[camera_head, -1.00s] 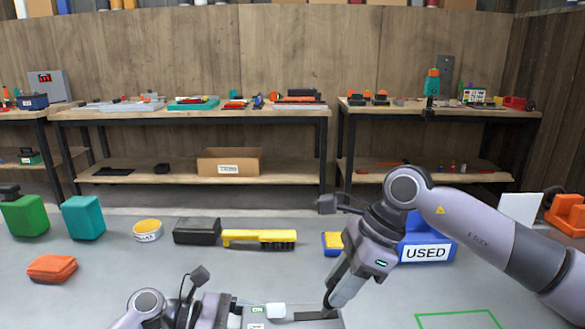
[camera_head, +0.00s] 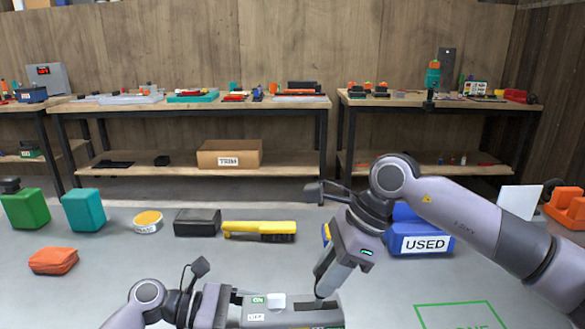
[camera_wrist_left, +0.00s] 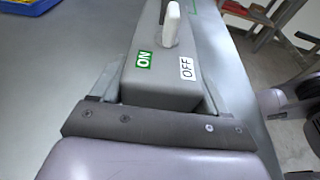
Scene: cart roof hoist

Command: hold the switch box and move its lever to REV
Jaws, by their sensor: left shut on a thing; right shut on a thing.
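The grey switch box (camera_head: 285,312) is at the bottom of the head view, partly cut off. It has a green ON label, a white OFF label and a white knob (camera_head: 275,300). In the left wrist view, the box (camera_wrist_left: 160,88) and knob (camera_wrist_left: 172,24) show close up. My left gripper (camera_head: 236,304) is shut on the box's left end, with fingers on both sides (camera_wrist_left: 160,92). My right gripper (camera_head: 321,296) reaches down onto the box's right part and is shut; its fingers hide what they grip, apparently the lever. No REV label is readable.
Behind the box lie a yellow brush (camera_head: 260,230), a black box (camera_head: 197,222), a yellow-lidded tin (camera_head: 147,221), an orange cloth (camera_head: 53,261) and a blue USED bin (camera_head: 425,243).

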